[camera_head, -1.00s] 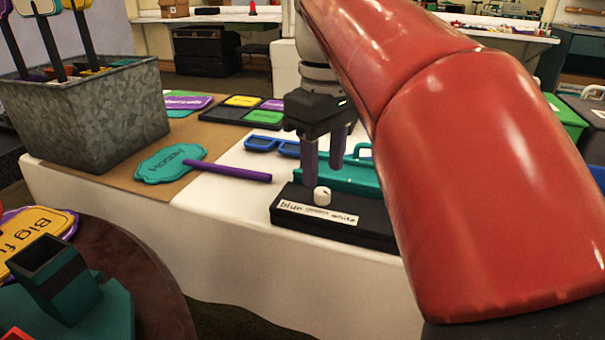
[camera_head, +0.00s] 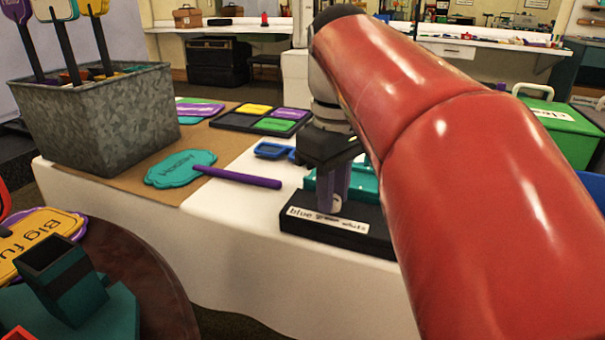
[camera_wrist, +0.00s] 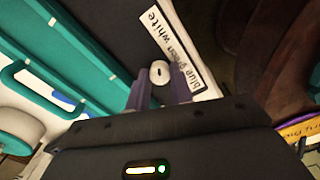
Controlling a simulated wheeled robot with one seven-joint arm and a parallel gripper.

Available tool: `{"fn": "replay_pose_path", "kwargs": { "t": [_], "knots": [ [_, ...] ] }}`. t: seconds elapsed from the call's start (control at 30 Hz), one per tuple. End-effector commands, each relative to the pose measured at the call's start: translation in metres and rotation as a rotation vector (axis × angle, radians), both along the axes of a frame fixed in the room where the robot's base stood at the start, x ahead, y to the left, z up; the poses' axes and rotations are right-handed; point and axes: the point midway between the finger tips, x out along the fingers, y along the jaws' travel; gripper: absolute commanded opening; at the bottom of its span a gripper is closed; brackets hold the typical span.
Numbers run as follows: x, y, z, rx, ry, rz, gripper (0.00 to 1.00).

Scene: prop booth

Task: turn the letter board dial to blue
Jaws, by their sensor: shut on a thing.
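The letter board dial is a small white knob (camera_head: 335,203) on a black base (camera_head: 352,239) at the table's front edge. A white label reading "blue green white" (camera_head: 327,219) lies along its front. The label also shows in the wrist view (camera_wrist: 174,52), beside the knob (camera_wrist: 160,74). My gripper (camera_head: 335,190) reaches down over the base, its purple-grey fingers shut on the dial from both sides. The wrist view shows my gripper (camera_wrist: 160,87) with the knob between the fingertips. The knob has a small dark mark, but I cannot tell which word it faces.
A teal tray (camera_head: 362,185) stands just behind the base. A teal paddle sign (camera_head: 182,169) with a purple handle (camera_head: 238,177) lies to the left. A galvanized bin (camera_head: 110,120) stands further left. A round brown table (camera_head: 150,290) is at front left.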

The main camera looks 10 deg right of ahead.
Motion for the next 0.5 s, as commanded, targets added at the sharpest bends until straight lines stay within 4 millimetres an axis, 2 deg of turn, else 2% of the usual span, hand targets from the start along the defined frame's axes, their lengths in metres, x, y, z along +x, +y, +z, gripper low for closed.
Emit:
{"fn": "replay_pose_path", "kwargs": {
  "t": [0.27,0.5],
  "knots": [
    [-0.0003,0.0004,0.0011,0.0,0.001,-0.041,0.0],
    [-0.0003,0.0005,0.0026,0.0,0.002,-0.182,0.0]
  ]
}}
